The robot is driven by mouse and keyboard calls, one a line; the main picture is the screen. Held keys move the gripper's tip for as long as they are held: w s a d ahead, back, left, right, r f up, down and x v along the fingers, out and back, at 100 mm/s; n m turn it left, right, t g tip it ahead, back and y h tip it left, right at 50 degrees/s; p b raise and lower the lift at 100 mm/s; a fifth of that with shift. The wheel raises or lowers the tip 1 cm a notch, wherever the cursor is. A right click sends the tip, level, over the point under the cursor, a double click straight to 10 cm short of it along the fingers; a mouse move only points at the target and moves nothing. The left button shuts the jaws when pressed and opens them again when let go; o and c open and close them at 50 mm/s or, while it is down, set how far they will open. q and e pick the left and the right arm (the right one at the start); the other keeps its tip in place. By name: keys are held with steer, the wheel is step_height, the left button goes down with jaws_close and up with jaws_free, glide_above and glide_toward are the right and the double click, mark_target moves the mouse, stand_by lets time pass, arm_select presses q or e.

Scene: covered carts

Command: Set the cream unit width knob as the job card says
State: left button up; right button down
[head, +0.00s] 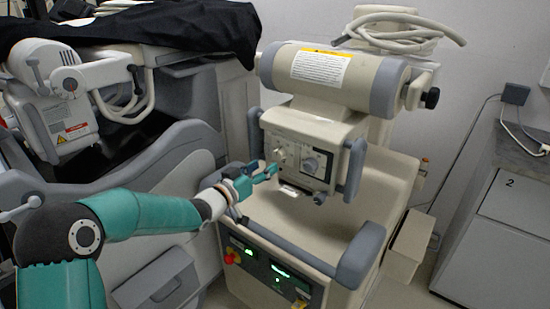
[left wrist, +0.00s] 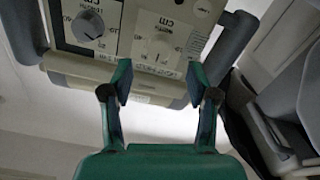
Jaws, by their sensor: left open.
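The cream unit (head: 315,125) has a front panel with two knobs. A pale knob (head: 279,156) is at the panel's left, and a grey knob (head: 311,166) on a marked dial is at its right. My left gripper (head: 271,170) is in front of the panel, close to the pale knob. In the left wrist view the open, empty fingers (left wrist: 160,80) point at the pale knob (left wrist: 159,48), which shows just beyond them. The grey knob (left wrist: 88,25) is to its left there. Which knob is width and the exact settings are too small to tell. No job card is readable.
Grey handles flank the panel, one at its right (head: 354,168). A grey bumper rail (head: 360,252) and a console with lit green displays (head: 270,268) are below. Another unit under a black cover (head: 130,30) stands at left. A numbered cabinet (head: 515,200) is at right.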

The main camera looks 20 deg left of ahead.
mark_target(277, 158)
arm_select(q)
steer(key=x, duration=0.6)
steer(key=shift+w+p, duration=0.1)
steer(key=shift+p, duration=0.2)
